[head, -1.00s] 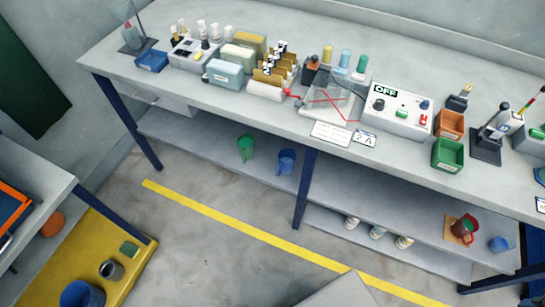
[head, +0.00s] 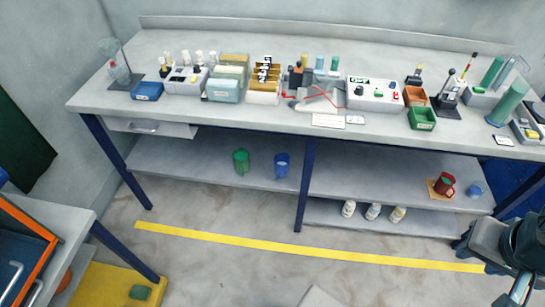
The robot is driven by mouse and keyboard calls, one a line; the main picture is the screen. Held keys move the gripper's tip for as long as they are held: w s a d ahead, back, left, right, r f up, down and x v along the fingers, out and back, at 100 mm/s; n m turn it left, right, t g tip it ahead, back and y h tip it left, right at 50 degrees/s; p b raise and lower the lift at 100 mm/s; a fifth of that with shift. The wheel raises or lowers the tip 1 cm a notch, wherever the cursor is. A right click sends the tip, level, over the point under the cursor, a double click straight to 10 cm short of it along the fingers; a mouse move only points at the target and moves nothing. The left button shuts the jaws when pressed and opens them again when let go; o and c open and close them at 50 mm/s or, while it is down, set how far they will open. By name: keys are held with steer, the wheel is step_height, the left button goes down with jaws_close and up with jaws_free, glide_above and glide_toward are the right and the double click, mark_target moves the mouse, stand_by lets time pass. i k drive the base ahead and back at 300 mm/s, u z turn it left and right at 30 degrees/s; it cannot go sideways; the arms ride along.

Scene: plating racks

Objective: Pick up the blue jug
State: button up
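A blue jug (head: 282,165) stands upright on the shelf under the long bench, left of the middle leg. A green jug (head: 241,161) stands just to its left, apart from it. A smaller blue vessel (head: 476,190) is on the same shelf level at the far right, beside a red jug (head: 445,185). My gripper (head: 464,247) is at the lower right edge of the head view, far from the blue jug beside the middle leg and touching none of the jugs. Its fingers are too small and dark to read.
The middle bench leg (head: 304,185) stands just right of the blue jug. White bottles (head: 372,211) stand on the lowest shelf. The grey benchtop (head: 240,115) above is crowded with equipment. A yellow floor line (head: 270,246) crosses open floor. A side table (head: 70,222) stands at left.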

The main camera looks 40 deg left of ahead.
mark_target(282, 161)
steer(key=u, duration=1.55)
steer(key=i, duration=1)
steer(key=z, duration=0.05)
